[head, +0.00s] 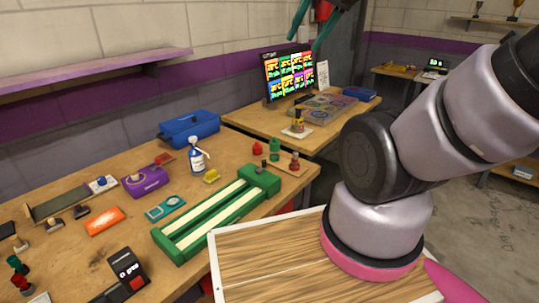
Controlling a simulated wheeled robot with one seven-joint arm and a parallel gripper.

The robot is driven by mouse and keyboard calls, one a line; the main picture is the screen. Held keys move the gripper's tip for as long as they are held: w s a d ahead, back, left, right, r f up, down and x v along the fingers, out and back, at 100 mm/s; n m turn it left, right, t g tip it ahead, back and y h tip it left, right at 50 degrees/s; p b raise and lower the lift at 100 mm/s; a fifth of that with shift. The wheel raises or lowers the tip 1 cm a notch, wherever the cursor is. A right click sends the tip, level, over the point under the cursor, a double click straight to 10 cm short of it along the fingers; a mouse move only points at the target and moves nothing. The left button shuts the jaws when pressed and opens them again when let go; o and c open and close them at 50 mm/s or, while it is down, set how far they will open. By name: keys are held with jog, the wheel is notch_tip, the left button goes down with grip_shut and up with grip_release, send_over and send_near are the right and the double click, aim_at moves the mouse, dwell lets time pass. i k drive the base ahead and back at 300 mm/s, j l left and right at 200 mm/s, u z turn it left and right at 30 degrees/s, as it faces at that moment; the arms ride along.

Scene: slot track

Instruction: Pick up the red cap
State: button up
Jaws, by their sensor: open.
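A small red cap-like piece (257,149) stands on the wooden workbench (120,262), near its far right corner, just behind the green end of the slot track (215,220). A green piece (274,150) stands just right of it. A darker red piece (295,161) stands further right on a small board; I cannot tell for sure which red piece is the cap. My gripper (303,45) shows at the top edge with two teal fingers spread apart and nothing visible between them. It is well above and apart from the red pieces.
A blue toolbox (190,129), a spray bottle (198,155), a purple box (146,181) and an orange block (104,221) stand on the bench. A second table (240,116) with a monitor (289,72) is behind. My arm fills the right side.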

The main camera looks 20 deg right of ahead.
aim_at(257, 148)
jog(key=i+l+u, duration=0.15)
jog(key=l+u, duration=0.3)
jog(key=l, duration=0.5)
jog(key=l+u, duration=0.4)
jog(key=l, duration=0.55)
jog(key=i+l+u, duration=0.15)
jog(key=l+u, duration=0.1)
jog(key=l, duration=0.25)
